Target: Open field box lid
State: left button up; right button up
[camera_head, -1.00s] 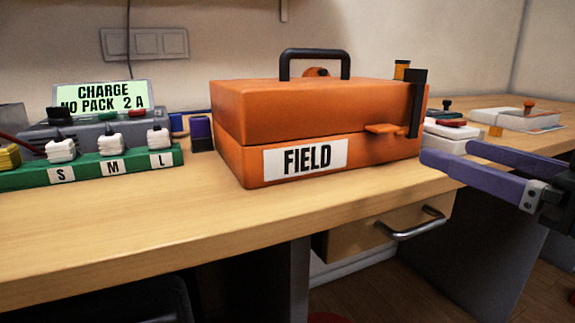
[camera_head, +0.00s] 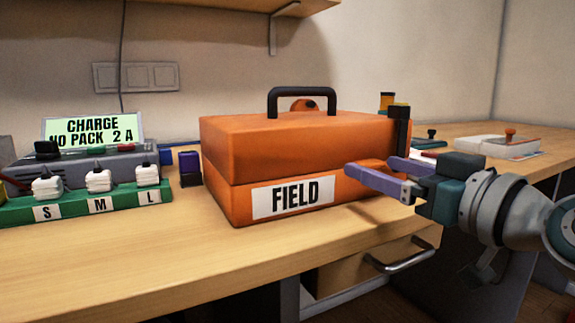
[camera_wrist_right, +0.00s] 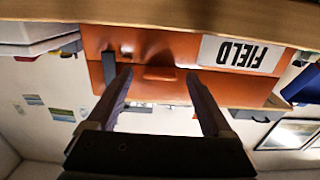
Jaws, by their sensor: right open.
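The orange field box (camera_head: 222,200) stands on the workbench with its lid (camera_head: 260,135) closed and a black handle (camera_head: 302,90) on top. A white FIELD label (camera_head: 294,197) is on its front. My right gripper (camera_head: 372,168) is open and empty at the right part of the box's front, fingers pointing at it. In the right wrist view, which looks upside down, the box's orange front tab (camera_wrist_right: 160,73) appears between the open fingertips (camera_wrist_right: 158,77). Contact cannot be told. In the head view the fingers hide the tab. My left gripper is out of view.
A green rack (camera_head: 85,210) labelled S, M, L and a grey charger (camera_head: 120,168) stand left of the box. A dark purple block (camera_head: 190,168) is close to its left side. A black upright piece (camera_head: 402,128) stands at its right end. The bench front is clear.

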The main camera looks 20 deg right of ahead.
jog(key=shift+c, duration=0.2)
grip_shut()
dwell(0.5)
